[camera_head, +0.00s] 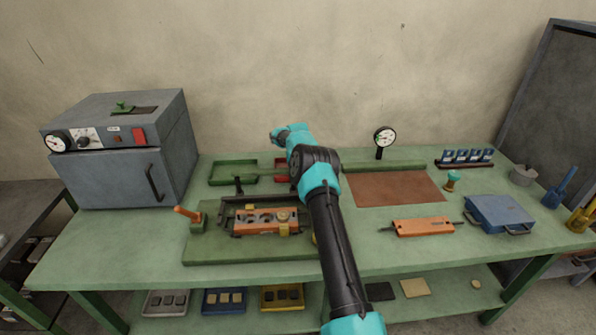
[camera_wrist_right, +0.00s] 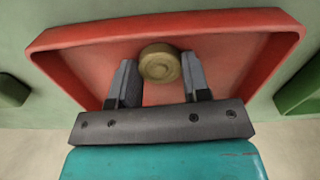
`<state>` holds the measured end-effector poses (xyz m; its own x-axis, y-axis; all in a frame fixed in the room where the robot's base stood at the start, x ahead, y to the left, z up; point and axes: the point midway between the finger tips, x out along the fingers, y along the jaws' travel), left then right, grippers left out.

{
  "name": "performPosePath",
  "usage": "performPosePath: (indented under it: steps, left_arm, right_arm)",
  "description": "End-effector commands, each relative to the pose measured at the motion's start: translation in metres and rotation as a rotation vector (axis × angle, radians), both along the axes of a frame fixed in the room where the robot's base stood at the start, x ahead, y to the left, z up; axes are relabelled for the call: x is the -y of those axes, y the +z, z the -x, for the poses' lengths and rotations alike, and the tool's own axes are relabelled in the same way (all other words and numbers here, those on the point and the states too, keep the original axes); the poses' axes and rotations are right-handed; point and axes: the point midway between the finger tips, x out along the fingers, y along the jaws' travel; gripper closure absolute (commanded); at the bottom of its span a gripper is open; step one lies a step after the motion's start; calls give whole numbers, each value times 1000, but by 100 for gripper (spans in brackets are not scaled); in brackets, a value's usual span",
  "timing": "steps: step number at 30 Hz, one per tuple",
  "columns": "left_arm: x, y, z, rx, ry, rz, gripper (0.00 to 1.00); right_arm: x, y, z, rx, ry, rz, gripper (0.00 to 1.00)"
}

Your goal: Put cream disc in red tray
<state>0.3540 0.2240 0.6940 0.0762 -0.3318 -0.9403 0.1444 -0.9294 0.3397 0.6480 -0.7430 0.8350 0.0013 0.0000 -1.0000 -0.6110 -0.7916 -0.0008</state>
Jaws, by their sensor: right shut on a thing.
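The red tray (camera_wrist_right: 225,28) fills most of the right wrist view. In the head view the red tray (camera_head: 281,171) is mostly hidden behind my right arm. The cream disc (camera_wrist_right: 160,64) is between the fingertips of my right gripper (camera_wrist_right: 159,82), which is shut on it. The disc is held over the tray's inside; its height above the floor is hard to tell. In the head view my arm hides the fingertips and the disc. My left gripper is not in view.
A green tray (camera_head: 232,181) lies left of the red tray. An orange mould (camera_head: 255,228) sits in a fixture in front. A grey oven (camera_head: 110,178) stands at the left, and a dial gauge (camera_head: 385,138) behind the brown mat (camera_head: 392,188).

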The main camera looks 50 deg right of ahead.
Motion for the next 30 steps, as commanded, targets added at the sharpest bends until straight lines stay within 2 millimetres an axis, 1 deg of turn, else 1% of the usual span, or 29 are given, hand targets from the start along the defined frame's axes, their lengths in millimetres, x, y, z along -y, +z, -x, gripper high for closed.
performPosePath:
  steps: [2,3,10,17,22,26,30]
  left_arm:
    - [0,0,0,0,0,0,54]
    - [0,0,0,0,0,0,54]
    - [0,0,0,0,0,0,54]
    - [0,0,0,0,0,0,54]
    - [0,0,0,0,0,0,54]
    - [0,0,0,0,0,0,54]
    - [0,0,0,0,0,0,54]
  right_arm:
    - [0,-2,0,-1,0,-1,79]
    - [0,-2,0,0,0,0,54]
    - [0,-2,0,0,0,0,32]
    - [0,-2,0,0,0,0,31]
    - [0,5,0,1,0,1,31]
    - [0,19,0,2,0,2,31]
    - [1,43,0,2,0,2,31]
